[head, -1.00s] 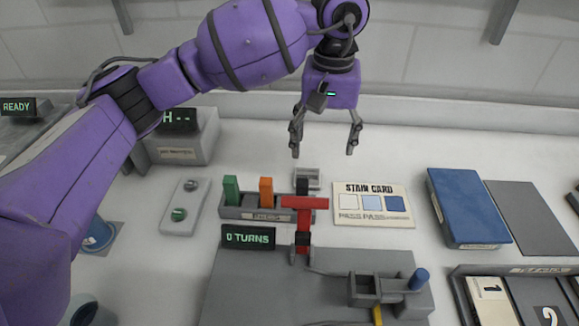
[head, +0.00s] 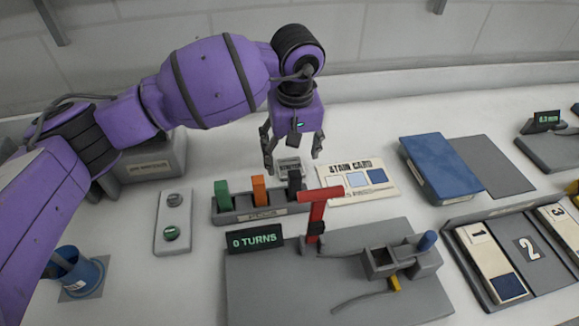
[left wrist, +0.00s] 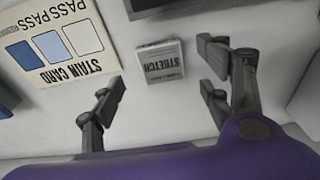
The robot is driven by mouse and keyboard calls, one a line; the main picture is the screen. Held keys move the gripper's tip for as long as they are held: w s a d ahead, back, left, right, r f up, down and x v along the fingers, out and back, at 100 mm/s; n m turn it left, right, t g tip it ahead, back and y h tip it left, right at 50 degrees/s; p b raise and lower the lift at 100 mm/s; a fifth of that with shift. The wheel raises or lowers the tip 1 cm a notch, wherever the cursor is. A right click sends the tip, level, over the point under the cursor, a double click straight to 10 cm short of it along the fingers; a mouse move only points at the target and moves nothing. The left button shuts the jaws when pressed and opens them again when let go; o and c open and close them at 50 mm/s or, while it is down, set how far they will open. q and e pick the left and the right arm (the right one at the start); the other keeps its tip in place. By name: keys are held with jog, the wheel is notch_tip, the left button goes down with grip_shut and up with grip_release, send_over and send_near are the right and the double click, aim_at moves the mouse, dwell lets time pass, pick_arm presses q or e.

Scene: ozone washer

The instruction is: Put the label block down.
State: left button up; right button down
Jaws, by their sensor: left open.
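The small grey-white label block reading STRETCH (head: 290,165) lies on the table behind the slotted block rack. It also shows in the left wrist view (left wrist: 161,62), face up, between my spread fingers. My left gripper (head: 292,162) is open and empty above it, one finger to each side. In the left wrist view the fingers (left wrist: 162,72) stand clear of the block. How high they are above the table is hard to tell. My right gripper is not in view.
The rack (head: 255,213) with green, orange and black blocks stands just in front. The stain card (head: 344,193) lies right of it. A red T-handle (head: 318,205) rises from the grey fixture beside the 0 TURNS display (head: 254,239). A blue pad (head: 437,165) lies further right.

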aim_at(291, 166)
pick_arm(q)
jog(key=shift+w+a+f, duration=0.1)
jog(key=shift+w+f, duration=0.1)
jog(key=shift+f, duration=0.75)
jog(key=shift+w+a+f, duration=0.1)
jog(key=shift+w+f, duration=0.05)
jog(key=shift+f, duration=0.8)
jog(key=c, duration=1.4)
